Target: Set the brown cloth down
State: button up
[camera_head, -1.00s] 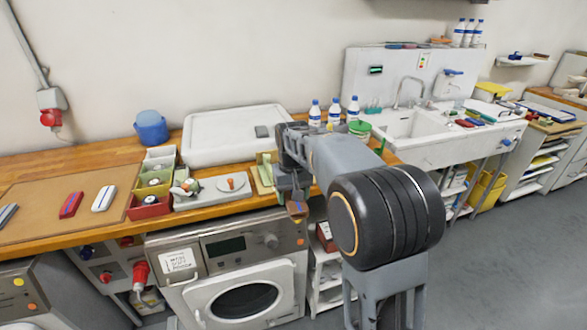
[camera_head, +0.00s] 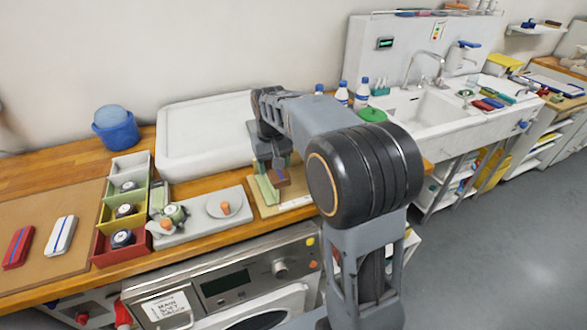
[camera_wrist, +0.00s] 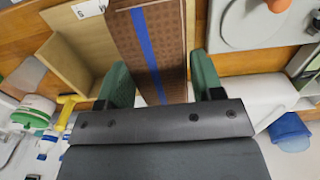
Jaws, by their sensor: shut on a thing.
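The brown cloth (camera_head: 281,178) is a folded, patterned block with a blue stripe along it; it also shows in the wrist view (camera_wrist: 151,40). My gripper (camera_head: 270,165) is shut on it, with a green finger on each side in the wrist view (camera_wrist: 162,82). The cloth is over the front of the counter, at a light wooden holder (camera_head: 295,203) with an upright wall. The holder also shows beside the cloth in the wrist view (camera_wrist: 77,62). I cannot tell whether the cloth touches the holder.
A grey board (camera_head: 196,222) with an orange-knobbed disc lies left of the holder. Coloured bins (camera_head: 107,248), a white tray (camera_head: 205,135) and a blue tub (camera_head: 116,130) stand farther left and behind. Bottles (camera_head: 361,95) and a sink (camera_head: 425,115) are to the right. A washing machine is below.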

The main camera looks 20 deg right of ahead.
jog(key=w+d+f+p, duration=0.2)
jog(key=w+d+f, duration=0.15)
jog(key=d, duration=0.35)
send_over(302, 178)
jog(key=a, duration=0.1)
jog(key=f, duration=0.4)
jog(key=shift+s+f+p, duration=0.2)
jog(key=shift+s+p, duration=0.15)
jog(key=shift+w+d+f, duration=0.25)
jog(key=shift+d+f, duration=0.05)
jog(key=shift+f, duration=0.25)
jog(key=f, duration=0.1)
jog(key=f+p, duration=0.1)
jog(key=f, duration=0.1)
jog(key=shift+w+d, duration=0.15)
jog(key=shift+d, duration=0.15)
jog(key=shift+f, duration=0.4)
jog(key=shift+f, duration=0.15)
jog(key=o, duration=0.9)
